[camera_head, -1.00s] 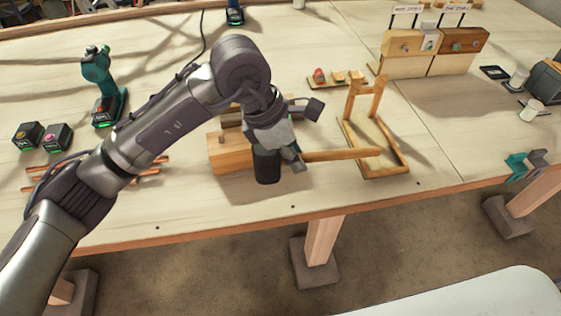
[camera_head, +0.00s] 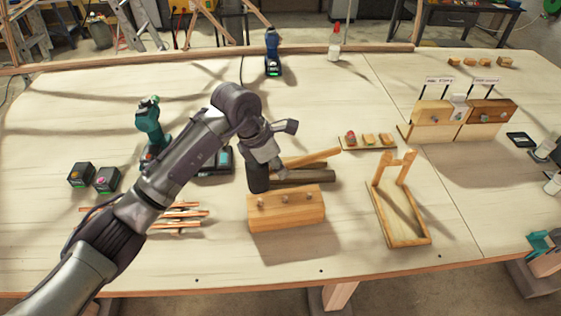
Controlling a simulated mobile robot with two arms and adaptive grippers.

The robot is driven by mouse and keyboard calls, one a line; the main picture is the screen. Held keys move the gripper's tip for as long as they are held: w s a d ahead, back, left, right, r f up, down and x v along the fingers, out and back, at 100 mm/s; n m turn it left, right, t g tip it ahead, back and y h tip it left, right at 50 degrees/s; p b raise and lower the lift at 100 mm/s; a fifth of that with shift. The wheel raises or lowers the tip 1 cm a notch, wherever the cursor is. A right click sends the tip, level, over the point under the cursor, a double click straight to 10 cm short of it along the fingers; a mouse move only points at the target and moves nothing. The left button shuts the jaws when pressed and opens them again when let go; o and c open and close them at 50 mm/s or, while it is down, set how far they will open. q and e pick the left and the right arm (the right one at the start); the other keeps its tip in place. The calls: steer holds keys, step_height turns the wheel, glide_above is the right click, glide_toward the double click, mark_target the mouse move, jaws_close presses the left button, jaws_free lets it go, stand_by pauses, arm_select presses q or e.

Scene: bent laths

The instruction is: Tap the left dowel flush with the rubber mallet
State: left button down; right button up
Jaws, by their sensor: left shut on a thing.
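A pale wooden block (camera_head: 287,212) lies near the front middle of the table. Dowel ends stand out of its top, with the left dowel (camera_head: 261,203) at its left end. My left gripper (camera_head: 270,158) is shut on the rubber mallet, close to its head. The mallet's black head (camera_head: 257,180) hangs just above and behind the left dowel, seemingly apart from it. The mallet's wooden handle (camera_head: 315,157) sticks out to the right. My gripper hides part of the mallet, and its fingertips are hard to make out. My right gripper is not in view.
A wooden frame (camera_head: 408,242) stands right of the block. A dark bar (camera_head: 305,177) lies behind it. Copper-coloured rods (camera_head: 180,223) lie to the left, near two batteries (camera_head: 107,180) and a green drill (camera_head: 148,122). The table's front strip is clear.

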arm_select(q)
steer(key=shift+w+f, duration=0.1)
steer(key=shift+f, duration=0.85)
step_height(320, 180, down, 6)
steer(key=b, duration=0.6)
steer(key=shift+f, duration=0.15)
steer(key=shift+r, duration=0.45)
step_height(320, 180, up, 6)
steer(key=p, duration=0.3)
steer(key=shift+f, duration=0.2)
steer(key=shift+r+p, duration=0.8)
steer(key=shift+r, duration=1.2)
